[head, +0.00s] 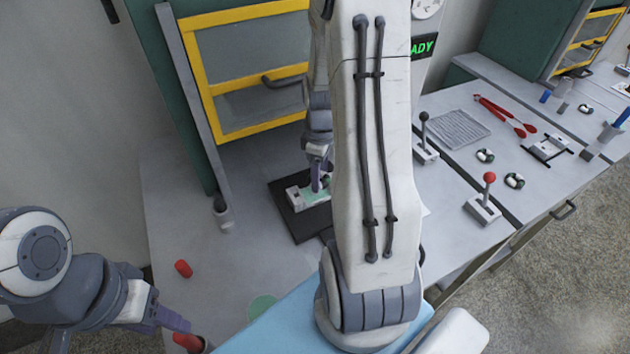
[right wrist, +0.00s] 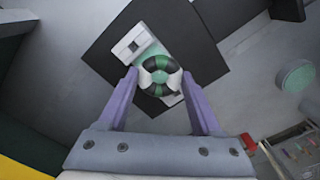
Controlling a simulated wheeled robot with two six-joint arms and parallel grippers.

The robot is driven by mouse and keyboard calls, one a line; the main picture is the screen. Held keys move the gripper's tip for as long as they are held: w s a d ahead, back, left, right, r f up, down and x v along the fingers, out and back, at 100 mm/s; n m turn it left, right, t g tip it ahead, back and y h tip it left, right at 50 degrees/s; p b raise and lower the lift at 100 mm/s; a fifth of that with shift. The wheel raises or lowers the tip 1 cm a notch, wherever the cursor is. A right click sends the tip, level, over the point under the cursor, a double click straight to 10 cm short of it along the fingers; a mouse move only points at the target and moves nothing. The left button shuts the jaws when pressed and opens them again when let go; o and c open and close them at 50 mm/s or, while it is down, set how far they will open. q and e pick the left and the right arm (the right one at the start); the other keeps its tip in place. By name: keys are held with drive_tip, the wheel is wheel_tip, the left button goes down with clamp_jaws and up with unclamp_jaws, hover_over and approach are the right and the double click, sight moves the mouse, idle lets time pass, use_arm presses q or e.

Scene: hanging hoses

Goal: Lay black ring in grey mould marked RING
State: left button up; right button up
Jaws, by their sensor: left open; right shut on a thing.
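In the right wrist view the ring lies between the purple fingertips, over the pale grey mould (right wrist: 131,42). I cannot tell whether the ring touches the mould. In the head view my right gripper (head: 319,172) points down at the mould (head: 297,196), which has a green area and lies on a black mat (head: 282,200). The RING marking is not legible. My left gripper (head: 172,318) is open at the lower left.
A red cylinder (head: 183,268) stands on the grey table, and another (head: 187,342) is close to my left gripper. A yellow-framed cabinet (head: 205,75) stands behind the mat. The right bench has levers (head: 487,200), red tongs (head: 505,115) and small rings (head: 514,181).

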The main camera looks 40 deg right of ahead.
drive_tip(key=shift+w+a+f, duration=0.25)
drive_tip(key=shift+w+f, duration=0.25)
drive_tip(key=shift+w, duration=0.2)
drive_tip(key=shift+f+p, duration=0.4)
drive_tip(key=shift+f, duration=1.55)
drive_tip(key=shift+f, duration=0.15)
drive_tip(key=o, duration=1)
drive_tip(key=shift+o, duration=0.2)
